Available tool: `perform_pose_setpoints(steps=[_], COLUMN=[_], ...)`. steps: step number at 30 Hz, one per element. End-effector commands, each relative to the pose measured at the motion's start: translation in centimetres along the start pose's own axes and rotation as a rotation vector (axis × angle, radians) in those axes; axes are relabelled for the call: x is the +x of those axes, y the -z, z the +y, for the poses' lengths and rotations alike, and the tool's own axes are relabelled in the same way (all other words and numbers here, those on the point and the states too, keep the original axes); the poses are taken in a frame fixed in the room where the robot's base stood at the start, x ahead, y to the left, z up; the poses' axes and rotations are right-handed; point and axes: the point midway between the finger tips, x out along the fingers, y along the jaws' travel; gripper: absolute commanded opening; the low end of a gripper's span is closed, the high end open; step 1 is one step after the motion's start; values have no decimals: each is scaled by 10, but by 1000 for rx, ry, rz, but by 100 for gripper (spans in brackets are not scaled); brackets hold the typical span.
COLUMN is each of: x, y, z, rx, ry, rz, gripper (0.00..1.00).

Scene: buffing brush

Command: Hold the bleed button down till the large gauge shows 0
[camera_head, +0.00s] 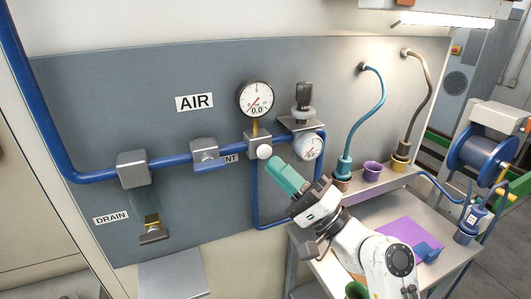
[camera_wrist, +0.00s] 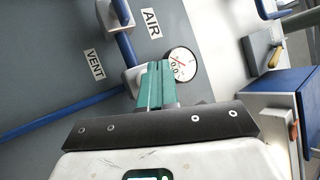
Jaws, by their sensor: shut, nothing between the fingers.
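The large gauge (camera_head: 255,98) is a round white dial with a dark rim on the grey panel. Its digits read 0.0 and its red needle points down left. The pale round bleed button (camera_head: 264,152) sticks out of the grey block below it. My gripper (camera_head: 274,161) is shut, its teal fingertips right beside the button's lower right; I cannot tell whether they touch it or press it. In the wrist view the shut fingers (camera_wrist: 157,67) overlap the edge of a dial (camera_wrist: 181,66) reading 0.0 and hide the button.
A smaller gauge (camera_head: 309,147) sits under a dark-topped regulator (camera_head: 303,102), close to my fingers. A blue pipe with a vent valve (camera_head: 209,157) runs left to a grey block (camera_head: 133,169). A shelf with cups (camera_head: 372,169) and a bench stand at the right.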

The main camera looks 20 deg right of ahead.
Motion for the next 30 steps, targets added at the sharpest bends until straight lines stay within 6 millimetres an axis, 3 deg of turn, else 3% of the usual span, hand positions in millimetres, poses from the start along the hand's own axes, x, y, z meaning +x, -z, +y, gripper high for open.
perform_pose_setpoints(steps=[12, 30], x=[-25, -28], y=[-18, -21], z=[-18, -15], rx=[0, -10], ry=[-1, -16], rz=[-1, -5], gripper=[0, 0])
